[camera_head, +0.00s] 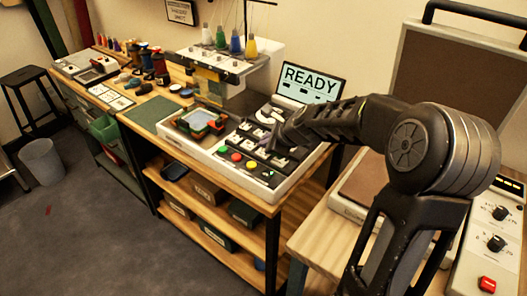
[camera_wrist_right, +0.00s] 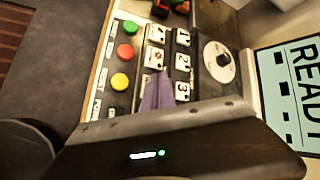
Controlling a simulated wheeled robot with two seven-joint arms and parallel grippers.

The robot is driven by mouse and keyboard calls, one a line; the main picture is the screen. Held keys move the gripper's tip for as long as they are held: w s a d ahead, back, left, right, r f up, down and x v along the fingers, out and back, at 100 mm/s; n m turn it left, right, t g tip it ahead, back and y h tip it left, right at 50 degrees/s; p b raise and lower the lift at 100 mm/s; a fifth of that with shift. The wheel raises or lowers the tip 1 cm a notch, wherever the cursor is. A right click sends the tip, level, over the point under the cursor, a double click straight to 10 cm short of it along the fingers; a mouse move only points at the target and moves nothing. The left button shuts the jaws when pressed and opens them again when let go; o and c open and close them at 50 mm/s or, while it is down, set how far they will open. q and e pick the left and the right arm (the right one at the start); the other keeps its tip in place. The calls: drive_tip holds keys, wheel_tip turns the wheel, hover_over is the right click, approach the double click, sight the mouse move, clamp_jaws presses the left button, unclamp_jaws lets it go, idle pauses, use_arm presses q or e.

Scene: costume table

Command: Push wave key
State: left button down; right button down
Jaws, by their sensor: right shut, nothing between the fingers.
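The control console (camera_head: 275,184) is a pale box with a black key panel on the wooden table. In the right wrist view, its white keys stand in two rows: numbered keys 1 (camera_wrist_right: 182,37), 2 (camera_wrist_right: 183,62) and 3 (camera_wrist_right: 183,91), and keys with small symbols (camera_wrist_right: 155,57). The symbols are too small to tell which is the wave key. My right gripper (camera_wrist_right: 156,84) is shut and empty, its fingertips over the symbol-key row by the key across from 3, partly hiding it. Contact cannot be told. It also shows in the head view (camera_head: 273,143). My left gripper is out of view.
Green, red (camera_wrist_right: 125,52) and yellow (camera_wrist_right: 120,82) round buttons lie beside the symbol keys. A round dial (camera_wrist_right: 219,62) is past the numbered keys. The screen (camera_head: 310,83) reads READY. A framed tray (camera_head: 200,123) sits left of the keys, a thread rack (camera_head: 230,60) behind.

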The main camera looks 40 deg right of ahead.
drive_tip(key=shift+f+b, duration=0.3)
drive_tip(key=shift+f, duration=0.15)
drive_tip(key=shift+f+b, duration=0.4)
drive_tip(key=shift+f, duration=0.05)
idle(0.5)
drive_tip(key=shift+r+p, duration=0.95)
drive_tip(key=shift+p, duration=0.05)
wheel_tip(320, 180, up, 6)
drive_tip(key=p, duration=0.6)
